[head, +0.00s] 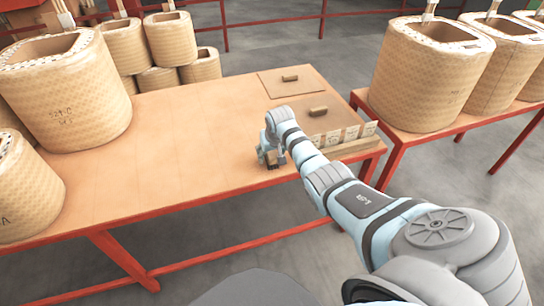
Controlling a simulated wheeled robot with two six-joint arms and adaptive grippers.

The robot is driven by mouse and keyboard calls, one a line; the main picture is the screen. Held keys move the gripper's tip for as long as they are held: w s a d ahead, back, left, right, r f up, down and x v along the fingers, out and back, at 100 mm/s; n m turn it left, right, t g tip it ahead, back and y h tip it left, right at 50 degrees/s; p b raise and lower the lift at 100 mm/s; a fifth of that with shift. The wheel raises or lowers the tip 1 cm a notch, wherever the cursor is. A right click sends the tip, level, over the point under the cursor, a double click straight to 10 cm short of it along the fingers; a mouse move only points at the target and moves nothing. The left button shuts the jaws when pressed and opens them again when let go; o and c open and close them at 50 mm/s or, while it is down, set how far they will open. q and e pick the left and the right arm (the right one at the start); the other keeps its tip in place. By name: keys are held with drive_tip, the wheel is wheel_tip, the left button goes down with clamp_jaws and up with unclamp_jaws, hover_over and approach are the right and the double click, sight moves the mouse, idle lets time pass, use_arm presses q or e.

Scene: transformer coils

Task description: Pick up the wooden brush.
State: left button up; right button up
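My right gripper (271,157) is low over the wooden tabletop (180,160), near its front edge. A small dark brown block (273,163), perhaps the wooden brush, shows between or just behind its fingertips. It is too small and too covered to tell whether the fingers grip it or only stand around it. No other thing in view is clearly a brush. My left gripper is not in view.
Two flat boards with knob-like handles (290,78) (318,111) lie at the table's right end, beside a row of small pale pieces (350,134). Large wrapped coils (65,95) stand at left and on the right table (425,75). The table's middle is clear.

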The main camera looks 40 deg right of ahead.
drive_tip(key=c, duration=1)
drive_tip(key=shift+o, duration=0.2)
drive_tip(key=shift+r, duration=0.1)
wheel_tip(320, 180, up, 10)
drive_tip(key=p, duration=0.4)
drive_tip(key=shift+w+f, duration=0.1)
drive_tip(key=shift+f, duration=0.1)
wheel_tip(320, 180, up, 10)
drive_tip(key=p, duration=0.2)
drive_tip(key=shift+r, duration=0.15)
